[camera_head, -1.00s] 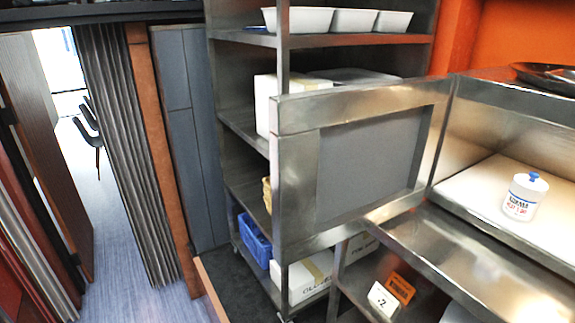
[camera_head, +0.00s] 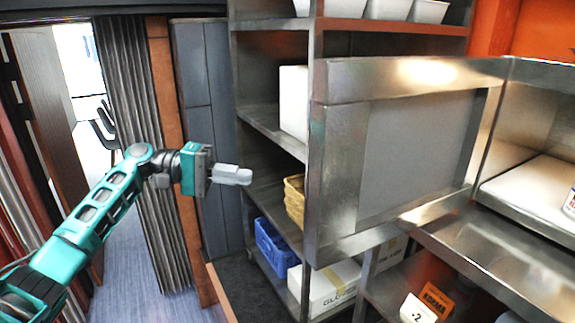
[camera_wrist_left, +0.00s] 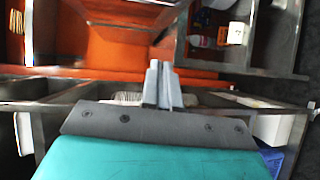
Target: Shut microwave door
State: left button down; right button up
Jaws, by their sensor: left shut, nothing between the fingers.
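The microwave door (camera_head: 417,150) is a steel frame with a grey window panel. It stands wide open, its hinge side at the right against the microwave body (camera_head: 532,115). The white floor of the cavity (camera_head: 535,195) shows at the right, with a white container (camera_head: 569,205) cut off by the picture edge. My left gripper (camera_head: 245,176) is shut and empty, left of the door's free edge and apart from it in the picture. Its closed fingers also show in the left wrist view (camera_wrist_left: 162,85). My right gripper is not in view.
A steel shelf rack (camera_head: 275,130) stands behind the door, with white tubs, yellow baskets (camera_head: 294,200) and a blue crate (camera_head: 275,246). A steel counter (camera_head: 490,250) lies below the microwave. Open floor (camera_head: 140,290) shows at the left.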

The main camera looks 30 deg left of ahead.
pick_arm(q)
notch_tip(320, 180, up, 6)
jog(key=s+a+m+h, duration=0.1)
jog(key=a+h, duration=0.1)
jog(key=w+d, duration=0.2)
jog(key=d, duration=1.1)
jog(key=shift+d, duration=0.15)
